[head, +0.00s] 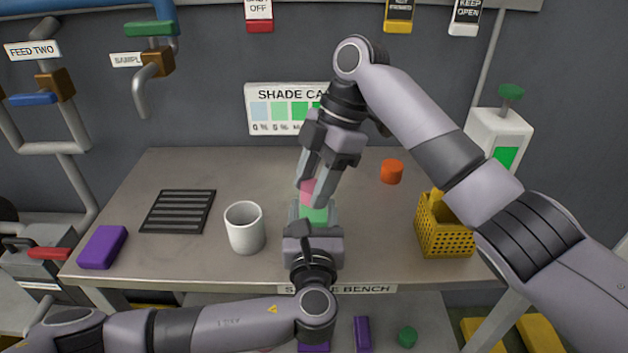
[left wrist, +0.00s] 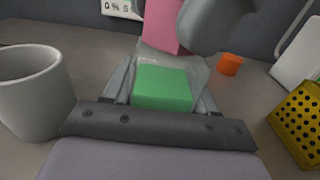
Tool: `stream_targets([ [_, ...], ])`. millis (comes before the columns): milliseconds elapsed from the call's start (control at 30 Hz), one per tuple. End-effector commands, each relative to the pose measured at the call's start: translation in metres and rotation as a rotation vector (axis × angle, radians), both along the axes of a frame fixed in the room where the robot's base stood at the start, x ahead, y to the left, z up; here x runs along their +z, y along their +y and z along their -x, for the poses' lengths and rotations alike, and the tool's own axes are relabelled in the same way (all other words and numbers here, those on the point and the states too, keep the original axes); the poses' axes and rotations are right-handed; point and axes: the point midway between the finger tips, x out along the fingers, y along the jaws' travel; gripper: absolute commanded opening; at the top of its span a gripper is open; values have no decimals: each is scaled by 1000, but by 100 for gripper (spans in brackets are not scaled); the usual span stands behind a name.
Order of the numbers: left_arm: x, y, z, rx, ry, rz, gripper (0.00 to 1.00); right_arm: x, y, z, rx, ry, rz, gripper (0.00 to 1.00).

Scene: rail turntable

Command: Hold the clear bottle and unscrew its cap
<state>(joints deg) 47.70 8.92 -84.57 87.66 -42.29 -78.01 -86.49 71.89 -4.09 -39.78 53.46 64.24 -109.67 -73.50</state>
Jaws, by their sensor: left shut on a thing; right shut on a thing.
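The clear bottle (head: 315,214) stands over the middle of the bench, with green contents showing through it. It also shows in the left wrist view (left wrist: 162,88), between the fingers of my left gripper (head: 315,209). That gripper is shut on the bottle from the near side. The pink cap (head: 307,189) is above the bottle, partly hidden by a finger of my right gripper (head: 316,187). The right gripper comes down from above and is shut on the cap. The cap shows in the left wrist view too (left wrist: 162,28). I cannot tell whether cap and bottle still touch.
A white mug (head: 244,228) stands close left of the bottle. A dark slotted mat (head: 178,211) and a purple block (head: 102,247) lie farther left. An orange cap-like piece (head: 391,171) and a yellow perforated basket (head: 444,231) are to the right.

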Motion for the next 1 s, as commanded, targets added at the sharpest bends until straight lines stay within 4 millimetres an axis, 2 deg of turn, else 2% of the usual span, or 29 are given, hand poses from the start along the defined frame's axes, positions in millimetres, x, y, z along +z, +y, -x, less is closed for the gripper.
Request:
stream_targets([
  [267,0,0,0,0,0,0,2,-2,0,0,28,3,5,8],
  [700,0,0,0,-1,0,0,2,-3,0,0,423,8,6,8],
  [1000,0,0,0,-1,-1,0,2,-4,-1,0,520,5,6,8],
])
